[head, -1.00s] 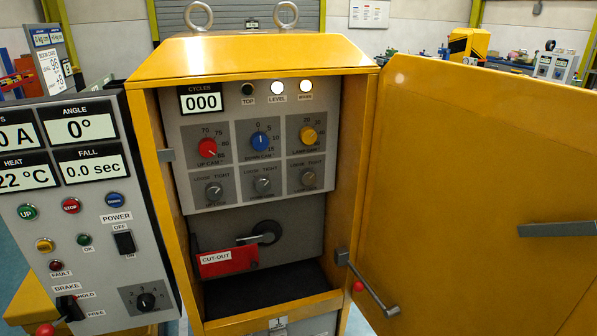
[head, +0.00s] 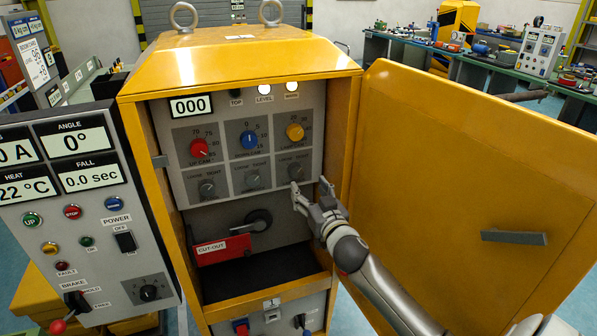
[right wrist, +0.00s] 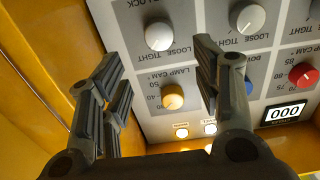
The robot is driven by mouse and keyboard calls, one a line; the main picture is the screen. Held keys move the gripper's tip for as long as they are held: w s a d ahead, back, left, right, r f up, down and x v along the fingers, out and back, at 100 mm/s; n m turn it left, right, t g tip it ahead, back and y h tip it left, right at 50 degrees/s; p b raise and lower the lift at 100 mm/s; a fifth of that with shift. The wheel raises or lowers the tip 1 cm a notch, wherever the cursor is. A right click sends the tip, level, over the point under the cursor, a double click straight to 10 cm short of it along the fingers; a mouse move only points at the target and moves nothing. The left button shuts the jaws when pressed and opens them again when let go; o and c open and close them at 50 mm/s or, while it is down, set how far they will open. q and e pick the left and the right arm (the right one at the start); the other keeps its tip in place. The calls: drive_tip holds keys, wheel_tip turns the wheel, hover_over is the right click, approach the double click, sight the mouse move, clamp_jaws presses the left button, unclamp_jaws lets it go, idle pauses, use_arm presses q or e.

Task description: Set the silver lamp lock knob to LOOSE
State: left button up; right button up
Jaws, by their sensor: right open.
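The silver lamp lock knob (head: 296,171) is at the right end of the lower knob row on the grey panel, below the yellow lamp cam knob (head: 295,132). In the right wrist view, which is upside down, the silver knob (right wrist: 158,36) shows between and beyond the fingers, with LOOSE and TIGHT printed beside it. I cannot tell which word its pointer faces. My right gripper (head: 311,187) is open and empty, in front of the panel just below and right of the knob. It also shows in the right wrist view (right wrist: 160,85). My left gripper is out of view.
The yellow cabinet door (head: 450,180) stands open on the right, close to my right arm. Below are the red cut-out flap (head: 222,249) and a black handle (head: 258,220).

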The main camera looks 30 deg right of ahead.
sight(297, 171)
drive_tip(key=p+x, duration=0.1)
drive_tip(key=x, duration=0.8)
drive_tip(key=shift+p, duration=0.3)
drive_tip(key=shift+c, duration=0.5)
drive_tip(key=c, duration=0.9)
